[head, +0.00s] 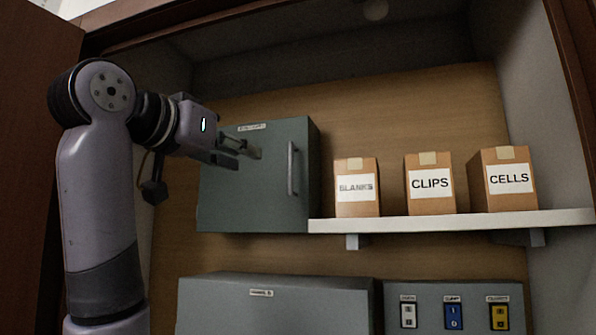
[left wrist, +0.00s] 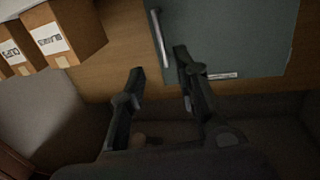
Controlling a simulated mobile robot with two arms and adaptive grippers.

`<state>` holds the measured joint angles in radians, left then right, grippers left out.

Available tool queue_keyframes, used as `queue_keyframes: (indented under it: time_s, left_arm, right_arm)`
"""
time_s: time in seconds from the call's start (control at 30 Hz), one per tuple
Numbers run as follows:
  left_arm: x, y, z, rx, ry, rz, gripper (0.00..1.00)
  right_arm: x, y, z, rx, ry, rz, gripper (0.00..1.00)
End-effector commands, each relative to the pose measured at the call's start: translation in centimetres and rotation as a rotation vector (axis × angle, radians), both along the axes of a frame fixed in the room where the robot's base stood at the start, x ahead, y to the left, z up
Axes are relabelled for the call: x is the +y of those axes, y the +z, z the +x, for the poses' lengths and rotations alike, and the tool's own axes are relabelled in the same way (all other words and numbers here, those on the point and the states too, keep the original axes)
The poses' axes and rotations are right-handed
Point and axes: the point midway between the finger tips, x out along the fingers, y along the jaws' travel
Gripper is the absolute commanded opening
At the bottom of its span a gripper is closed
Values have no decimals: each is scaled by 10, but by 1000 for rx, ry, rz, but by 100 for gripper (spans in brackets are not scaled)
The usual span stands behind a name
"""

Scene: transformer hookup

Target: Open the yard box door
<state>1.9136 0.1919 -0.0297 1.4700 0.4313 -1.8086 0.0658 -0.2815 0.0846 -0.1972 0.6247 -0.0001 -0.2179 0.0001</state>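A grey-green box (head: 225,205) hangs on the back wall at centre left in the head view, its door shut. Its small label (head: 252,127) is too blurred to read; I take it for the yard box. An upright bar handle (head: 292,168) is near the door's right edge. My left gripper (head: 244,155) is open and empty in front of the door's upper part, left of the handle. In the left wrist view, which looks upside down, the open fingers (left wrist: 158,62) point toward the door (left wrist: 235,35); the handle (left wrist: 160,38) lies just beyond the fingertips. My right gripper is not in view.
A white shelf (head: 440,221) right of the box carries cartons marked BLANKS (head: 357,204), CLIPS (head: 430,203) and CELLS (head: 507,200). Below are a grey cabinet (head: 275,310) and a switch panel (head: 430,300). A wooden frame edge (head: 40,130) stands at left.

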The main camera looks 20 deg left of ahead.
Motion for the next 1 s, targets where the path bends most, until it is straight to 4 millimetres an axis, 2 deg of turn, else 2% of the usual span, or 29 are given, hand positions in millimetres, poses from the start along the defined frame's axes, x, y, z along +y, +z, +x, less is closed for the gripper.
queue_keyframes:
  time_s: [0.07, 0.17, 0.37, 0.7, 0.83, 1.0]
  left_arm:
    - [0, 7, -2, -7, -3, -2, 29]
    - [-3, 9, 7, -4, -4, -1, 29]
    - [-12, 11, 45, -2, -4, -1, 29]
    - [-29, 11, 117, -3, -4, -1, 29]
    - [-34, 10, 140, -4, -3, 0, 29]
    - [-38, 8, 158, -6, -3, -1, 29]
  right_arm:
    - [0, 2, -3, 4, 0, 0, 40]
    - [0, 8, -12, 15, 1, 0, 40]
    - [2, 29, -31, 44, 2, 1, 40]
    - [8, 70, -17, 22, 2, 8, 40]
    - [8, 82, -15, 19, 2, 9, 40]
    - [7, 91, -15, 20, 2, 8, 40]
